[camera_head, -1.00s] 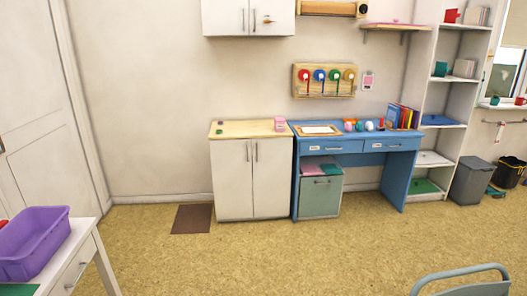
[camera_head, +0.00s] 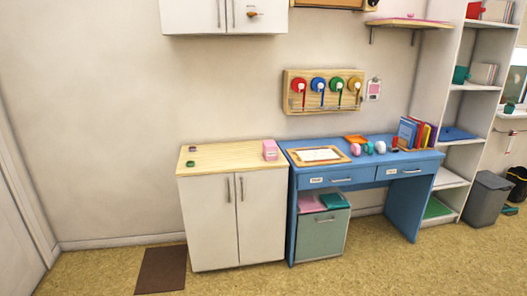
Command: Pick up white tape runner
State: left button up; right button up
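The white tape runner appears to be the small white rounded object (camera_head: 380,147) on top of the blue desk (camera_head: 345,174), toward its right half. A similar pink object (camera_head: 355,149) and a teal one (camera_head: 368,148) stand to its left, and a small red item (camera_head: 394,142) to its right. It is too small here to make out its details. Neither of my grippers is in view.
A white cabinet (camera_head: 235,215) with a wooden top adjoins the desk's left side, bearing a pink box (camera_head: 269,150). A framed board (camera_head: 318,155) and upright books (camera_head: 417,133) are on the desk. A green-grey drawer unit (camera_head: 321,235) stands beneath.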

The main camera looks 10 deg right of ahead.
aim_at(380, 147)
jog(key=i+l+z, duration=0.1)
jog(key=i+z, duration=0.25)
jog(key=i, duration=0.25)
jog(key=i+z, duration=0.4)
jog(key=i, duration=0.2)
jog(key=i+j+z, duration=0.35)
jog(key=i, duration=0.2)
jog(key=i+l+z, duration=0.25)
jog(key=i, duration=0.6)
jog(key=i+z, duration=0.3)
jog(key=i, duration=0.55)
jog(key=j, duration=0.05)
